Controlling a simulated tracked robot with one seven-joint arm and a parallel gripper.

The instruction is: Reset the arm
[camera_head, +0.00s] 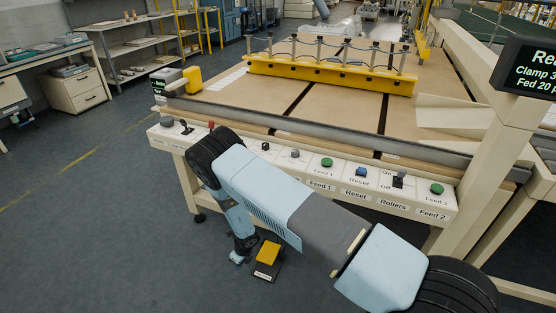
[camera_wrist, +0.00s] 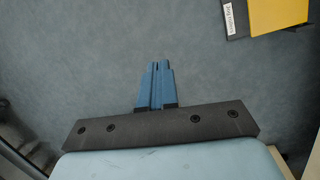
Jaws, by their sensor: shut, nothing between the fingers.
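My arm, light blue and grey, reaches across the lower middle of the head view from the lower right. It bends down at a dark joint in front of the machine's control panel. My gripper (camera_head: 238,259) points down low over the floor, just left of a yellow-topped foot pedal (camera_head: 268,254). In the wrist view my gripper (camera_wrist: 157,64) has its two blue fingers together with nothing between them. Below the fingers is only grey floor. The pedal (camera_wrist: 280,16) shows in part at the upper right of that view, apart from the fingers.
The control panel (camera_head: 317,184) carries several buttons and switches with labels such as Feed 1, Reset, Rollers and Feed 2. A display (camera_head: 529,68) stands at the right. A yellow clamp bar (camera_head: 330,74) spans the machine bed. Open floor (camera_head: 80,220) lies to the left.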

